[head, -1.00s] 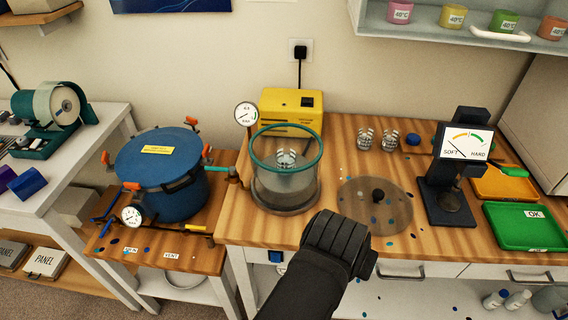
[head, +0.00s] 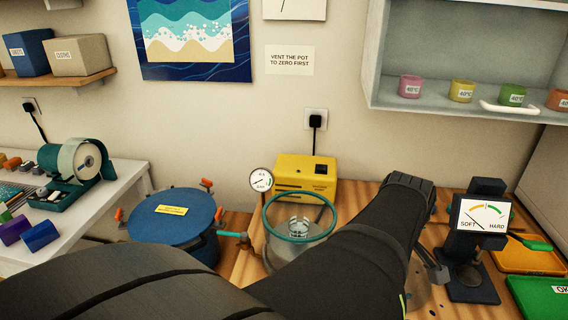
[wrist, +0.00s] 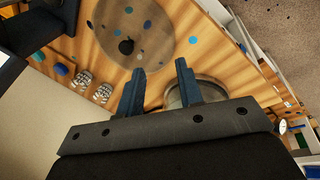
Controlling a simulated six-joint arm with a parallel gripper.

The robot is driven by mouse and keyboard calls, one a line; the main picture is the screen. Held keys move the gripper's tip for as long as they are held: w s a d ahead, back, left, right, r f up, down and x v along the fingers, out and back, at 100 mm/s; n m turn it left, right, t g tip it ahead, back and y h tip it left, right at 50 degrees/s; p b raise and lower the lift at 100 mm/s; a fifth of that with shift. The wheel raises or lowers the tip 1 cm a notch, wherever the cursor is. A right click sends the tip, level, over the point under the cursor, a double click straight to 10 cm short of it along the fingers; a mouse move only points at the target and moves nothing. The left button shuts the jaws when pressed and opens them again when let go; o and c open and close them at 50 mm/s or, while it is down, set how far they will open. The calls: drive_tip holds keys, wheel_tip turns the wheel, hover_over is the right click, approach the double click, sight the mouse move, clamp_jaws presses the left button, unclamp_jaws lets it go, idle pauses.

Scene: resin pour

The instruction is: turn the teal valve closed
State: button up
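The teal valve handle (head: 230,234) sticks out from the right side of the blue pressure pot (head: 172,217), beside the clear chamber with a teal rim (head: 275,235) in the head view. My gripper (wrist: 160,66) is open and empty in the wrist view, its two dark blue fingers apart. It hangs over the wooden bench between the chamber and the round clear lid with a black knob (wrist: 150,28). In the head view it is at the right end of my arm, well right of the valve and touching nothing I can make out. The pot's front gauge is hidden behind my arm.
A yellow pump (head: 305,177) and a round gauge (head: 261,181) stand behind the chamber. A hardness tester (head: 478,240) stands at right, beside orange (head: 530,258) and green trays (head: 540,298). My arm covers the front of the bench. Cups (wrist: 80,78) stand near the lid.

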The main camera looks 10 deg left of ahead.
drive_tip(key=w+a+r+n+g+y, duration=0.2)
drive_tip(key=w+a+r+n, duration=0.25)
drive_tip(key=w+a, duration=0.95)
wheel_tip(320, 180, up, 4)
drive_tip(key=n+g, duration=0.3)
hover_over(232, 234)
drive_tip(key=w+a, duration=0.2)
drive_tip(key=w, duration=0.2)
drive_tip(key=shift+h, duration=0.3)
drive_tip(key=x, duration=1.7)
drive_tip(key=shift+w+d, duration=0.25)
clamp_jaws()
